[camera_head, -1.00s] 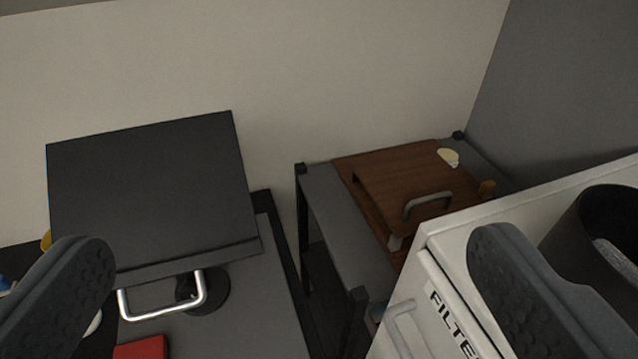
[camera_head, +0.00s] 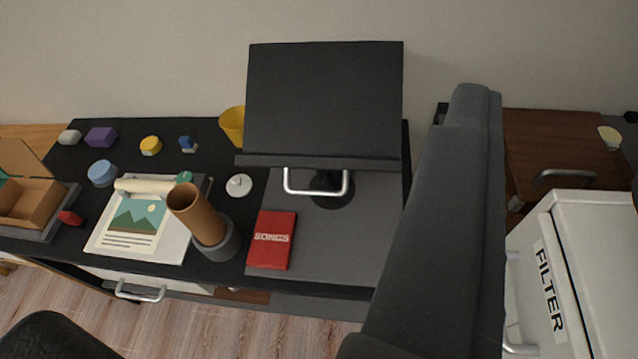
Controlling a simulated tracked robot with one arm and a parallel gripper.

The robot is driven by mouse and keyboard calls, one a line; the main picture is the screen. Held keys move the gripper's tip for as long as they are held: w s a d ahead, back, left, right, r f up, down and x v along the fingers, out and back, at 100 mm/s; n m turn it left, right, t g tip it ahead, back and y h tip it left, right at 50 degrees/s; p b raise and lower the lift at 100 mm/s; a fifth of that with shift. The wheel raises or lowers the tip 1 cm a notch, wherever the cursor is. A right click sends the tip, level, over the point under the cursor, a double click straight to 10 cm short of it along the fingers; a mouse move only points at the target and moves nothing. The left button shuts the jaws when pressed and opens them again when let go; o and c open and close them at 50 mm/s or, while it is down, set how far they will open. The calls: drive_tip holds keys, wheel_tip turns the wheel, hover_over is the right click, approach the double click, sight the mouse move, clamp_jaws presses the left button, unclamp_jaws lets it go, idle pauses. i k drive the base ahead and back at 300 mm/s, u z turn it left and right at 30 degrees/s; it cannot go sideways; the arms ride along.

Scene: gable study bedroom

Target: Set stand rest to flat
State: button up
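The stand's rest is a black panel (camera_head: 324,98) with a lip along its lower edge, at the top middle. It is tilted, its broad face turned toward me. A silver U-shaped handle (camera_head: 317,190) hangs at the lip. Below it is a round dark base (camera_head: 331,188) on a grey desk surface. A large dark grey part of mine (camera_head: 430,235) rises in front, right of the stand, apart from it in the picture. I cannot make out two fingertips or the gap between them. Nothing is seen holding the handle.
A red SONGS book (camera_head: 272,240), a brown tube in a grey cup (camera_head: 205,222), a yellow cup (camera_head: 232,126) and a picture sheet (camera_head: 140,228) lie left of the stand. A white FILTER cabinet (camera_head: 590,260) and brown board (camera_head: 560,150) are at right.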

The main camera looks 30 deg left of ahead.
sight(319, 117)
drive_tip(key=k, duration=0.35)
drive_tip(key=u, duration=0.85)
drive_tip(key=k, duration=0.95)
drive_tip(key=z, duration=0.3)
drive_tip(key=i, duration=1)
